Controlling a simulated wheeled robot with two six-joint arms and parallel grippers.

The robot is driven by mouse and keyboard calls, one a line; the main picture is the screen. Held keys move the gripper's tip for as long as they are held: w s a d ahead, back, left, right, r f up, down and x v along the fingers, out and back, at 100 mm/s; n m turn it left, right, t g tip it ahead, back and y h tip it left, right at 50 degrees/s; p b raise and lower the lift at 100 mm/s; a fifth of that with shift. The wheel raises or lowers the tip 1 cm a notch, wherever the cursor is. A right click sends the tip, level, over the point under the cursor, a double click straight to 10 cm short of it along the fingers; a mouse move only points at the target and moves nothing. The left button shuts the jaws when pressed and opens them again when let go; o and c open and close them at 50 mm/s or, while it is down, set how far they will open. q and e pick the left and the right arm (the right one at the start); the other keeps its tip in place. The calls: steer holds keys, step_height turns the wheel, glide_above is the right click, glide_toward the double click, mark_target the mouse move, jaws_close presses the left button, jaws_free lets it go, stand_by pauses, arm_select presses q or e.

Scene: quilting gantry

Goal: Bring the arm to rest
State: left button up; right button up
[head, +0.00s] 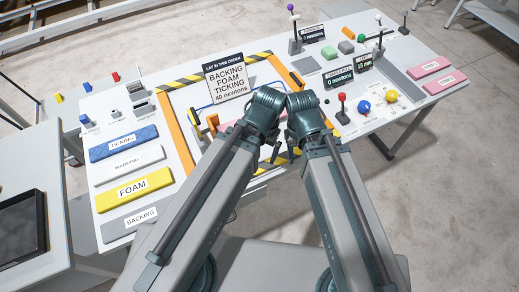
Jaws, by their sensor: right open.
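My two arms come in from the bottom of the head view and fold inward, their wrists close together over the middle of the table. My right gripper (283,152) is open below the wrists, with its dark fingers partly covered by the arm links. I see nothing held in it. My left arm's wrist (262,106) is beside the right one; its gripper is mostly hidden behind the arm, so its jaws cannot be made out.
Labelled slabs, including yellow foam (134,190), lie left. Knobs, levers and pink blocks (431,66) stand right. A dark screen (22,228) is at the left edge.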

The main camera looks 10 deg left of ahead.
step_height(320, 180, down, 3)
steer(key=b, duration=0.3)
stand_by(0.4)
stand_by(0.8)
